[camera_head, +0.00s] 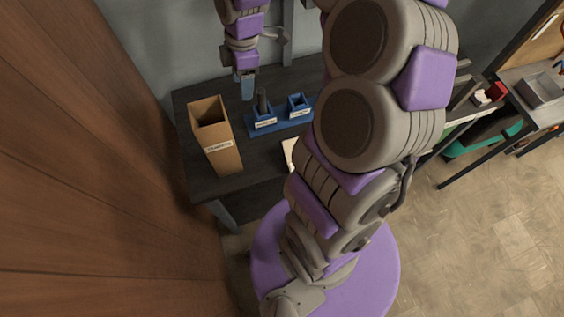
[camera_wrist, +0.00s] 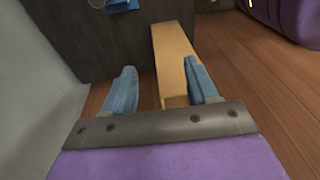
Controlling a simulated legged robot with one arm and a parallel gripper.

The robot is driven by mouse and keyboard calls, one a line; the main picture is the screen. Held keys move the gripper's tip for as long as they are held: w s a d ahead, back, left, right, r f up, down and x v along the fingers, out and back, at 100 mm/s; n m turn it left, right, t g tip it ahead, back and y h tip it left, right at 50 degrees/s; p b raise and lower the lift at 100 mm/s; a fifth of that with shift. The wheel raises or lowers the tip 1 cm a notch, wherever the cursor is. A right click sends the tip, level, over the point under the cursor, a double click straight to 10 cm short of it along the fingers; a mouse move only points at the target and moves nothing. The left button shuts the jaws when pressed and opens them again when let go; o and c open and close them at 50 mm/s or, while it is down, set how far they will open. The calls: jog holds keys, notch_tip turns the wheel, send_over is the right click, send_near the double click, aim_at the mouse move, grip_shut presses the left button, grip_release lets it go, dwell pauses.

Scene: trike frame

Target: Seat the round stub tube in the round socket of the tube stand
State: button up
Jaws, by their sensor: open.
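The blue tube stand (camera_head: 282,121) lies on the dark table, with two labelled socket blocks. A dark round stub tube (camera_head: 263,101) stands upright at the left block; its lower end is hidden, so I cannot tell how deep it sits. The right block (camera_head: 298,105) shows an open, square-looking mouth. My gripper (camera_head: 247,87) hangs above the table, to the left of the tube and apart from it. In the wrist view its two blue fingers (camera_wrist: 160,88) are spread with nothing held. A small blue part of the stand (camera_wrist: 122,5) shows at the top edge there.
A tall open cardboard box (camera_head: 217,145) stands at the table's left; it also shows beyond the fingers in the wrist view (camera_wrist: 174,55). The dark table (camera_head: 195,170) has bare room between box and stand. A wall is behind. My arm hides the table's right part.

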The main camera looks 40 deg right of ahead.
jog(key=s+a+r+m+h, duration=0.1)
jog(key=s+a+m, duration=0.2)
jog(key=s+m, duration=0.4)
jog(key=s+a+r+m+g, duration=0.1)
jog(key=s+m, duration=0.7)
jog(key=s, duration=1.1)
jog(key=shift+a+r+h, duration=0.4)
jog(key=shift+a+r, duration=0.2)
jog(key=shift+a, duration=0.65)
jog(key=shift+c, duration=0.5)
jog(key=shift+c, duration=0.7)
jog(key=shift+s+d, duration=0.15)
jog(key=shift+c, duration=0.3)
